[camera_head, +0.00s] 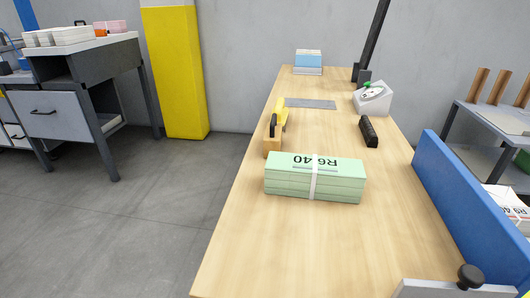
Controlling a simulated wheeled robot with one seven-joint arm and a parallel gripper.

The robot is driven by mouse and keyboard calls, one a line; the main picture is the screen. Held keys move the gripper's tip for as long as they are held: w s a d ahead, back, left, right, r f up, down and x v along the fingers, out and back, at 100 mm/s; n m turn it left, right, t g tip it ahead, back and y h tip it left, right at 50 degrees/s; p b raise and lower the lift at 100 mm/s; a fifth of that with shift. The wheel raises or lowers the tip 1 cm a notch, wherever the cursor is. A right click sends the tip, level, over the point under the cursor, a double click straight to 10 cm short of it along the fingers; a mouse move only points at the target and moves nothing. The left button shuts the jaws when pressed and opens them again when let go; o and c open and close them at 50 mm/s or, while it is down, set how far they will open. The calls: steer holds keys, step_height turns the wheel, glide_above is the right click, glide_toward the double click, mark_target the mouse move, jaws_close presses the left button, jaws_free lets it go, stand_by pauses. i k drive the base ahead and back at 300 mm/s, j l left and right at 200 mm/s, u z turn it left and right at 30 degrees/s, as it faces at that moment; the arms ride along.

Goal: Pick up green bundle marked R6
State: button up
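The green bundle marked R6 (290,184) lies flat on the wooden table (265,233), near its middle. It is a stack of pale green sheets with a white band around it. Its top carries dark print that reads "R6 40", upside down in this view. Nothing touches the bundle from above. My gripper is not in view.
A blue panel (465,205) borders the right. The tabletop before the bundle is clear.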

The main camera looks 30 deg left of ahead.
mark_target(312, 177)
steer(key=u, duration=0.8)
